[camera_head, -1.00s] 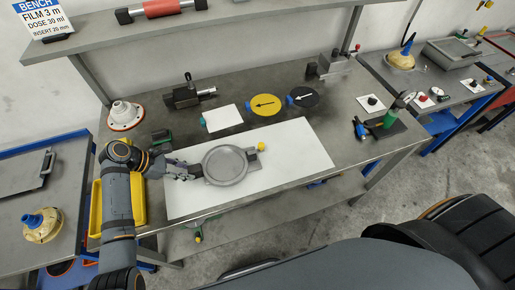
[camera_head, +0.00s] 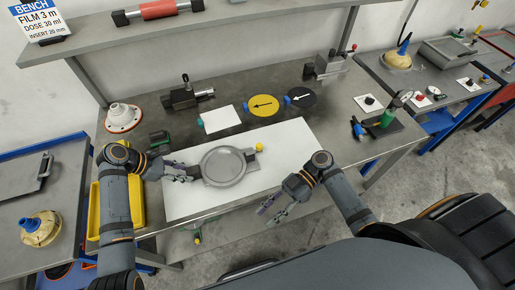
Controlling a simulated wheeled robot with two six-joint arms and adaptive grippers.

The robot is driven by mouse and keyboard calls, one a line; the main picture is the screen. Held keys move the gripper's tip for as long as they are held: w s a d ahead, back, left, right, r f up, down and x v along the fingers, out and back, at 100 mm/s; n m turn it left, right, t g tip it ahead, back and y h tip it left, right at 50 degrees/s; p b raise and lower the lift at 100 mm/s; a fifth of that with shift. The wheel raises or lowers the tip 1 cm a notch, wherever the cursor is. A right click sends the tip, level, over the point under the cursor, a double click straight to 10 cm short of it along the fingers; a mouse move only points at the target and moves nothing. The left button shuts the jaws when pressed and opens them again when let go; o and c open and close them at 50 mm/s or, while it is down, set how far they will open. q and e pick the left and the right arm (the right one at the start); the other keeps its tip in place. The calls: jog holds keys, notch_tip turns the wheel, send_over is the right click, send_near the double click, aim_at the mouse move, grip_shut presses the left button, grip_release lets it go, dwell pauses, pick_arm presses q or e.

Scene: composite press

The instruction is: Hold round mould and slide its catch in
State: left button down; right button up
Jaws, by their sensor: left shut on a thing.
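The round grey mould (camera_head: 224,167) lies on the white sheet (camera_head: 292,150) on the bench. Its yellow catch knob (camera_head: 259,147) sticks out at the mould's upper right. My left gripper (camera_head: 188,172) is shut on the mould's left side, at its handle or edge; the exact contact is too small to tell. My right gripper (camera_head: 270,208) is open and empty over the front edge of the bench, to the lower right of the mould and apart from it.
A yellow disc (camera_head: 263,106) and a black disc (camera_head: 300,97) with arrows lie behind the sheet, beside a white card (camera_head: 221,119). A yellow bin (camera_head: 97,212) stands at the left. The sheet's right part is clear.

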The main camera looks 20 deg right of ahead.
aim_at(261, 145)
jog(key=w+d+r+m+t+h, duration=0.25)
jog(key=w+d+r+h, duration=0.2)
jog(key=w, duration=0.65)
jog(key=w+d+r+m+t+h, duration=0.1)
jog(key=w+d+r+t+h, duration=0.3)
jog(key=w, duration=0.6)
jog(key=shift+y, duration=0.75)
jog(key=shift+w+x, duration=0.2)
jog(key=shift+x, duration=2.95)
grip_shut()
